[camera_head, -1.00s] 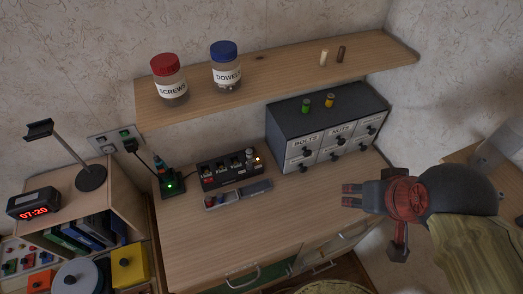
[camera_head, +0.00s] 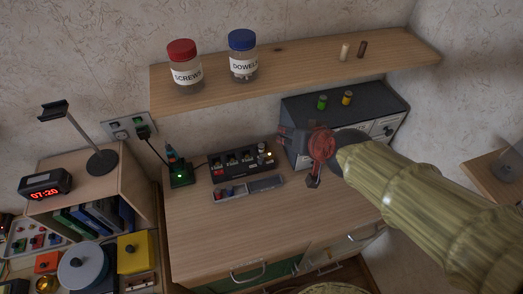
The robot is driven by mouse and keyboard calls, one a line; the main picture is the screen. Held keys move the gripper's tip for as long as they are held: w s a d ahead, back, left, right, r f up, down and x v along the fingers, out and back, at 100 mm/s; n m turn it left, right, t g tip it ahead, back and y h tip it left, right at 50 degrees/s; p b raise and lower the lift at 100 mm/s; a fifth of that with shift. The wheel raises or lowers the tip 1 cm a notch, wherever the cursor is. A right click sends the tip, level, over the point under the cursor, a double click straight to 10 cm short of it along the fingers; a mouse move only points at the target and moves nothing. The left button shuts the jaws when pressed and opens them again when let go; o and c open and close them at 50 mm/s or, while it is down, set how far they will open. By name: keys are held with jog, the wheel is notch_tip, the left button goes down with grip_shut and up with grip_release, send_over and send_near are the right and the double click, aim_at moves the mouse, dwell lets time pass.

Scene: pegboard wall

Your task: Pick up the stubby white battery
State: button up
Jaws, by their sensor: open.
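I cannot pick out the stubby white battery for sure. A small pale upright piece (camera_head: 262,148) stands at the right end of the black charger-like box (camera_head: 235,165) on the desk; it is too small to name. A cream stubby cylinder (camera_head: 345,51) stands on the wall shelf beside a dark brown one (camera_head: 362,48). My gripper (camera_head: 284,141) is open and points left, in front of the grey drawer cabinet and just right of the black box. Nothing shows between its fingers.
The grey drawer cabinet (camera_head: 350,103) carries a green cylinder (camera_head: 322,102) and a yellow one (camera_head: 347,98). A shallow grey tray (camera_head: 265,184) lies before the black box. Two jars, screws (camera_head: 185,70) and dowels (camera_head: 242,60), stand on the shelf. The desk front (camera_head: 220,235) is clear.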

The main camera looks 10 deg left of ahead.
jog(key=w+a+f+t+h+b, duration=0.15)
jog(key=w+a+f, duration=0.45)
jog(key=a+f, duration=0.6)
jog(key=t+h, duration=0.2)
send_near(261, 146)
jog(key=shift+w+a+r+m+y+b, duration=0.25)
jog(key=shift+w+a+r+m+b, duration=0.15)
jog(key=shift+w, duration=0.3)
jog(key=shift+s+f+t, duration=0.1)
jog(key=shift+f+t, duration=0.15)
jog(key=shift+f, duration=0.05)
jog(key=b+x, duration=0.1)
jog(key=x, duration=0.1)
jog(key=b+x, duration=0.1)
jog(key=x, duration=0.2)
jog(key=d+f+b+x, duration=0.1)
jog(key=x, duration=0.1)
jog(key=shift+f, duration=0.15)
jog(key=shift+c, duration=1)
jog(key=c, duration=0.8)
